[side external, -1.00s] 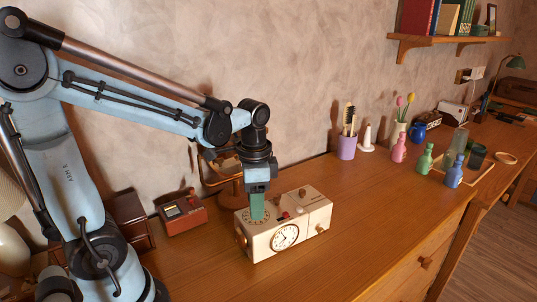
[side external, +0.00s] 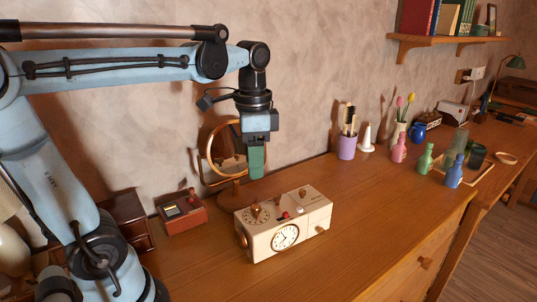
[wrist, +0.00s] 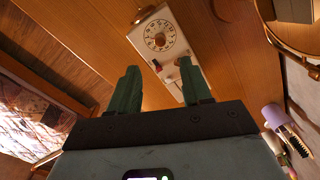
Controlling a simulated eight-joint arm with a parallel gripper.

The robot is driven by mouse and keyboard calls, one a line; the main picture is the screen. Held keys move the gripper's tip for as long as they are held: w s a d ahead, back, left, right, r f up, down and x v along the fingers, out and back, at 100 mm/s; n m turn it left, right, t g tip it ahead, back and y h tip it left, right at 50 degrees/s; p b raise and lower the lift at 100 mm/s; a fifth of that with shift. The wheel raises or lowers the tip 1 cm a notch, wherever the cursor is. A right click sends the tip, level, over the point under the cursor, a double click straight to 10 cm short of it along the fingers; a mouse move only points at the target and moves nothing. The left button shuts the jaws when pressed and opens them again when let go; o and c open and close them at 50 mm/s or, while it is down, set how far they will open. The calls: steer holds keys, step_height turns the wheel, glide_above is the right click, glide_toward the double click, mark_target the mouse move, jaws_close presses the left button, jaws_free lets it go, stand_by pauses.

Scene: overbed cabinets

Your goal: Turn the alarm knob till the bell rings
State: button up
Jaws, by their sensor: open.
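The cream alarm clock box (side external: 290,225) stands on the desk with a round clock face (side external: 285,237) on its front. On its top left is a numbered dial with a brown knob (side external: 257,212), and the dial shows face-on in the wrist view (wrist: 159,36). A red button (side external: 286,215) and another brown knob (side external: 302,194) are on top; more knobs sit on its sides. My gripper (side external: 257,168), with green fingers, hangs above the dial, clear of the box. In the wrist view its fingers (wrist: 158,68) are apart with nothing between them.
A round mirror (side external: 223,150) on a wooden stand is close behind my gripper. A red-brown box (side external: 182,213) sits left of the clock. A purple cup with brushes (side external: 347,148) and several bottles stand farther right. The desk right of the clock is clear.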

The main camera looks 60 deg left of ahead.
mark_target(256, 206)
steer(key=shift+r, duration=0.9)
step_height(256, 206, down, 12)
steer(key=shift+f, duration=0.1)
stand_by(0.6)
jaws_close()
stand_by(0.3)
